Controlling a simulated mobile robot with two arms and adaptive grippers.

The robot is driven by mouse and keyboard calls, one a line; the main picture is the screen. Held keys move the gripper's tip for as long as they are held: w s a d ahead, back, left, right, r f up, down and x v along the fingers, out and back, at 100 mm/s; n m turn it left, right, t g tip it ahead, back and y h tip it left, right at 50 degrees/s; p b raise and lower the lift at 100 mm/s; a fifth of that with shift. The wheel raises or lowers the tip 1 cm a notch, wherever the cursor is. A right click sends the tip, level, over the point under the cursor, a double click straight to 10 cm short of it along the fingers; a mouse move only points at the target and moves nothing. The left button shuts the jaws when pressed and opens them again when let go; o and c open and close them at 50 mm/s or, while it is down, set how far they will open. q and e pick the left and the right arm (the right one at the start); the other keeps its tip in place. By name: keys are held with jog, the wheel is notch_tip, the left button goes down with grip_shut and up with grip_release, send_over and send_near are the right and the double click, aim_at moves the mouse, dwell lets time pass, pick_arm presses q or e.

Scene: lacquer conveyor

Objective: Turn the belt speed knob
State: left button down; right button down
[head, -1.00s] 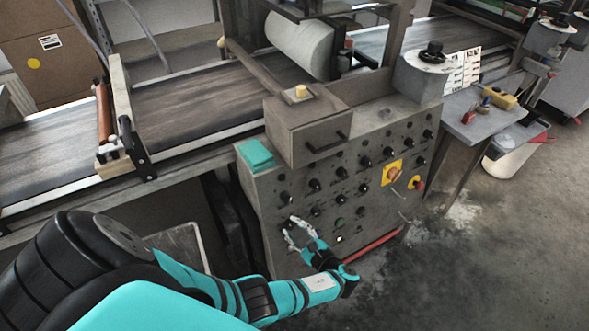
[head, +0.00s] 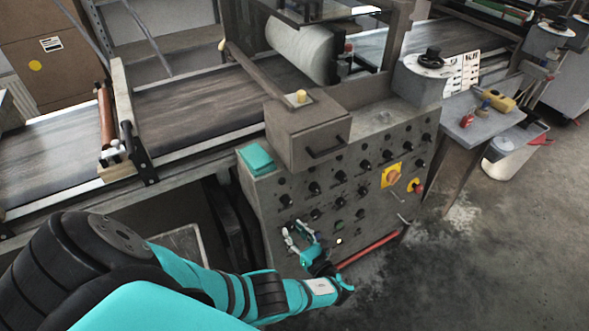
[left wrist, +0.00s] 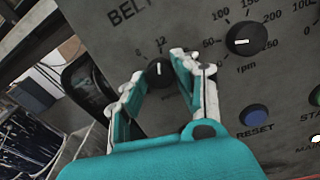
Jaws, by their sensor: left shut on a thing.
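The belt speed knob (left wrist: 159,73) is a black knob with a white pointer line on the grey control panel (head: 268,200), under the partly visible word "BELT". In the left wrist view, my left gripper (left wrist: 160,78) has one finger on each side of this knob and is shut on it. The pointer stands nearly upright, close to the "12" mark. In the head view, my left gripper (head: 291,232) is at the panel's lower left, and its fingers hide the knob. My right gripper is not in view.
A larger rpm knob (left wrist: 241,39) is just right of the fingers, with a blue reset button (left wrist: 253,115) below it. An orange rotary switch on a yellow plate (head: 392,175) is farther right. A red bar (head: 370,249) runs low along the panel. The conveyor belt (head: 190,108) passes behind.

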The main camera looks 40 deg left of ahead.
pick_arm(q)
jog(key=shift+m, duration=0.4)
jog(key=c, duration=1)
grip_release()
jog(key=shift+o, duration=0.2)
jog(key=shift+d, duration=0.1)
jog(key=v, duration=0.7)
jog(key=shift+s, duration=0.1)
